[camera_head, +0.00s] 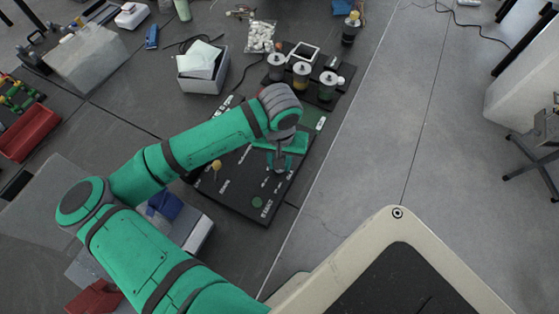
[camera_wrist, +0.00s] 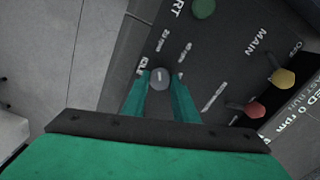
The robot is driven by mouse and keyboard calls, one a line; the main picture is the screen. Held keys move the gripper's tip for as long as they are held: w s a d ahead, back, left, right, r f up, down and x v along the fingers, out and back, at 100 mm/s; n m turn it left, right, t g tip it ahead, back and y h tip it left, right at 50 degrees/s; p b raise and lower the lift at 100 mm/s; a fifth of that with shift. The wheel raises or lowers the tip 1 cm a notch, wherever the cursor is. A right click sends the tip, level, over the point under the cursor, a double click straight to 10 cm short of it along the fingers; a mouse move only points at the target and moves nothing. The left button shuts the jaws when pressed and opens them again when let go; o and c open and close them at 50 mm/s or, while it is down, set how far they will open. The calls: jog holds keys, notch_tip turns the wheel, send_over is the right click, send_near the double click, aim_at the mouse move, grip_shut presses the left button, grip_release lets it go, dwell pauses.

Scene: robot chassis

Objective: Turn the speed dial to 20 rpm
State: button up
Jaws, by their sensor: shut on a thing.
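The speed dial (camera_wrist: 159,78) is a small round grey knob with a light mark on its top, set in a dark control panel (camera_head: 238,200). In the wrist view it sits between the two green fingertips of my gripper (camera_wrist: 160,82), which are shut on it.
The panel also carries a green START button (camera_wrist: 204,8), a yellow knob (camera_wrist: 284,79) and a red knob (camera_wrist: 255,110). Behind it stand several capped jars on a black rack (camera_head: 340,98). A grey box (camera_head: 203,80) with white contents is at the back left.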

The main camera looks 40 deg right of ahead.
jog(key=o, duration=1.1)
jog(key=shift+c, duration=0.2)
notch_tip(320, 180, up, 11)
jog(key=shift+f, duration=0.15)
jog(key=shift+s, duration=0.1)
